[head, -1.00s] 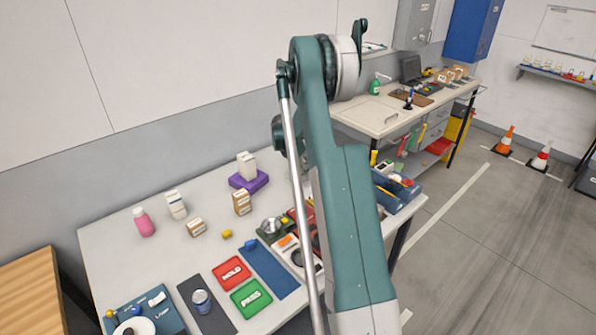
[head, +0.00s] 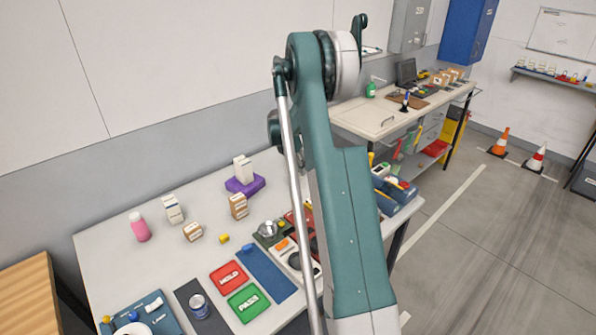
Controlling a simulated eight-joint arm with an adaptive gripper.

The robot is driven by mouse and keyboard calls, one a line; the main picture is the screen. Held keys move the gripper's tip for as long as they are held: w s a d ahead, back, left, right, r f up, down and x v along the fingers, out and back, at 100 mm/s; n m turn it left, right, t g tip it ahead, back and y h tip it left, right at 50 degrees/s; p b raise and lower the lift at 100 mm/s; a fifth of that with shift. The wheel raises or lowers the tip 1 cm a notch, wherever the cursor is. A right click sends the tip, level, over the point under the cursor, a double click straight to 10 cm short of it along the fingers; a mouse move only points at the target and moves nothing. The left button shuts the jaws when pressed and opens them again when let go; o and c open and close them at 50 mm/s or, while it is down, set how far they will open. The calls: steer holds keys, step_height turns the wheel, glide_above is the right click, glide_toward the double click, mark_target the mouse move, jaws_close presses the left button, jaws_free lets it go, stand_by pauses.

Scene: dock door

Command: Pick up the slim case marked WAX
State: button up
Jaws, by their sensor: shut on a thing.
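I cannot make out a slim case marked WAX; no label on the small boxes is readable as WAX. A white box (head: 173,209) stands upright at the back left of the table (head: 110,262). Another white box (head: 243,169) stands on a purple block (head: 245,186). My arm rises through the middle of the view and covers part of the table's right side. My gripper is not visible; it is hidden behind the arm or out of the picture.
A pink bottle (head: 140,227), brown cartons (head: 238,206), a red HOLD mat (head: 228,277), a green PASS mat (head: 248,303), a blue strip (head: 267,273) and a can (head: 198,304) are on the table. Blue bins (head: 397,195) sit at its right end. A second workbench (head: 380,118) stands behind.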

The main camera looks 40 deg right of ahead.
steer(key=shift+r, duration=3.2)
